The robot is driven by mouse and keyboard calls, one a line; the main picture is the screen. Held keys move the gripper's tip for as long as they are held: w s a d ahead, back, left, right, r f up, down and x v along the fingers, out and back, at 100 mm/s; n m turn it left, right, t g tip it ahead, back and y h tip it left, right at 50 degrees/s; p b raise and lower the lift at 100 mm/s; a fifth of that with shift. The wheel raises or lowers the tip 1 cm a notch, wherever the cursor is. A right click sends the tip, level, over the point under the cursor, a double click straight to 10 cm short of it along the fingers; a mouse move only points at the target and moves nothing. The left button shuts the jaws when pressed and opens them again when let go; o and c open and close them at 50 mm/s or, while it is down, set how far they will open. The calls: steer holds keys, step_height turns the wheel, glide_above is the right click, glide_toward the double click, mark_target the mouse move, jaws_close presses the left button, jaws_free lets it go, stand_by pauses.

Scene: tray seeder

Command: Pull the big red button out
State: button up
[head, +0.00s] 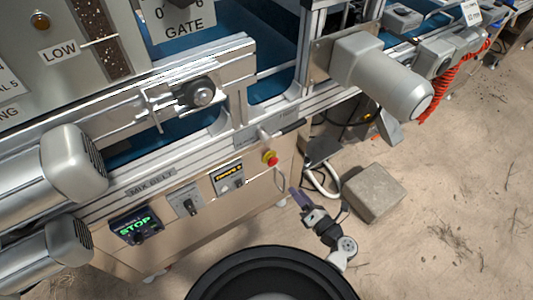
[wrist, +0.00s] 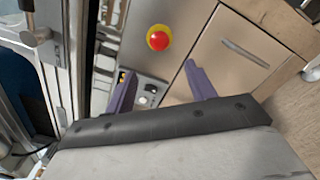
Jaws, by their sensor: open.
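The big red button (head: 270,157) is a red mushroom knob on a yellow base, on the right end of the machine's front panel. In the wrist view the red button (wrist: 158,39) shows at the upper middle, beyond my fingertips and between their lines. My gripper (head: 296,194) is in front of the panel, below and right of the button in the head view. In the wrist view its two purple fingers (wrist: 160,80) are wide apart with nothing between them. No contact with the button shows.
A panel with a green STOP display (head: 136,225) and switch boxes (head: 187,200) sit left of the button. A metal rail (head: 200,150) runs above it. A cabinet door with a slot handle (wrist: 245,55) is right of it. A stone block (head: 374,192) lies on the ground.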

mark_target(274, 163)
steer(key=x, duration=1.4)
steer(key=shift+w+a, duration=0.15)
